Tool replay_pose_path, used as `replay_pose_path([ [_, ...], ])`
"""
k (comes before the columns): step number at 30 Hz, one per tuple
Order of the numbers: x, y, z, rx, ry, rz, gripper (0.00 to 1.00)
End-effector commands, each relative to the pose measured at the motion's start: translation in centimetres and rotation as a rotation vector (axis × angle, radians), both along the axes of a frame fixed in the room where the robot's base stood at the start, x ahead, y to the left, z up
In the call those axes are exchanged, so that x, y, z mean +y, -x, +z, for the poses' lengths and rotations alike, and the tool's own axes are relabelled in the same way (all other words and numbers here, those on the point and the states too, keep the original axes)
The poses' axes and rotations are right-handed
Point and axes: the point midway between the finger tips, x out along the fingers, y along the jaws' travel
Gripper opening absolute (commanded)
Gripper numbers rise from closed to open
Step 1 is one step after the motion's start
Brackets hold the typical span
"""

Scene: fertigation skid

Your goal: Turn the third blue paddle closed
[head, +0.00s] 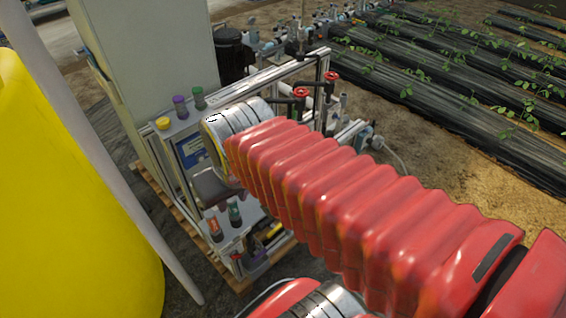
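I cannot make out a row of blue paddles clearly. Small blue spots show on a line of grey fittings (318,22) at the back, too small to tell how any paddle stands. My red bellows-covered arm crosses from the lower right to the skid (290,76). Its silver wrist rings are over the skid's front part and hide much of its middle. My gripper's fingers do not show, so I cannot tell their state or what they are near.
Two red handwheels (301,92) (331,76) stand on the skid's pipes behind my arm. Yellow, purple and green caps (179,101) line its left side. A grey cabinet (150,50) is behind; a yellow tank (70,200) and pale post (105,165) stand at left. Planted rows lie right.

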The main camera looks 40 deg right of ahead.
Motion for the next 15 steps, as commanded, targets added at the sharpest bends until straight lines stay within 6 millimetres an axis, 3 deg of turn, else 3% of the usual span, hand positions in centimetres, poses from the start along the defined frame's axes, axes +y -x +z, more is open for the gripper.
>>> replay_pose_path([
  [15,-11.4,-1.0,-8.2,0.220,0.030,-0.219,0.28],
])
